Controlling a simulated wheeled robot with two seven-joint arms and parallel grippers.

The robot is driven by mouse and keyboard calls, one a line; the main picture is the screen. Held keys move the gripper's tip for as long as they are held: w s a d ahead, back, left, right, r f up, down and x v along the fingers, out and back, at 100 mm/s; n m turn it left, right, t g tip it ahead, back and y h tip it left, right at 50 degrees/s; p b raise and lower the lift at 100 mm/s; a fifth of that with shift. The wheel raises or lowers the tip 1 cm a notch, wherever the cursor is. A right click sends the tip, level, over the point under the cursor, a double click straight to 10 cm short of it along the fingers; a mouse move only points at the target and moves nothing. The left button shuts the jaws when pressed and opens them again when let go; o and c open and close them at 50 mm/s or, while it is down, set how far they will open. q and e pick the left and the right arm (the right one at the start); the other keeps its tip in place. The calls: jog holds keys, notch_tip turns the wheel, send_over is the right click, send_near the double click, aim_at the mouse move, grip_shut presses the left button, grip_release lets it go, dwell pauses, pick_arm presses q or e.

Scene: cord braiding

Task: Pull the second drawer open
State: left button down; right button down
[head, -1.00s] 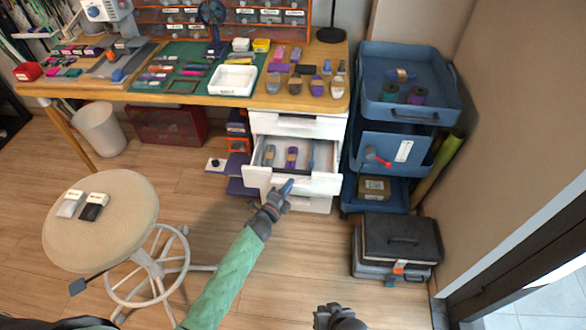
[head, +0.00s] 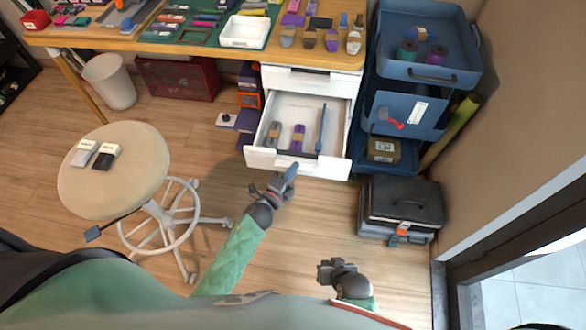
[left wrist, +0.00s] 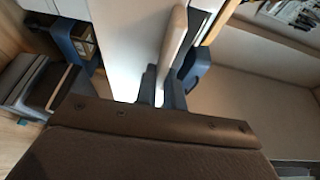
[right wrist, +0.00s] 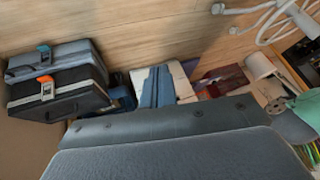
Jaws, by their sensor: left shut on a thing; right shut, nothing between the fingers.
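The second drawer (head: 262,157) of the white drawer unit stands pulled out below the shut top drawer (head: 312,80). In it lie a grey-brown bundle (head: 274,134), a purple bundle (head: 297,138) and a slim blue tool (head: 321,128). My left gripper (head: 289,174) is at the middle of the drawer's front. In the left wrist view its fingers (left wrist: 161,90) are shut on a pale bar (left wrist: 174,40), which looks like the drawer's handle; the grip is partly hidden. My right gripper (head: 325,270) is shut and empty, low over the floor, apart from the drawer.
A blue trolley (head: 425,75) stands close to the unit's right. A round stool (head: 115,175) stands at the left. The floor in front of the drawer is clear.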

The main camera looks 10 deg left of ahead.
pick_arm(q)
jog(key=c, duration=1.5)
grip_release()
pick_arm(e)
jog(key=shift+r, duration=0.1)
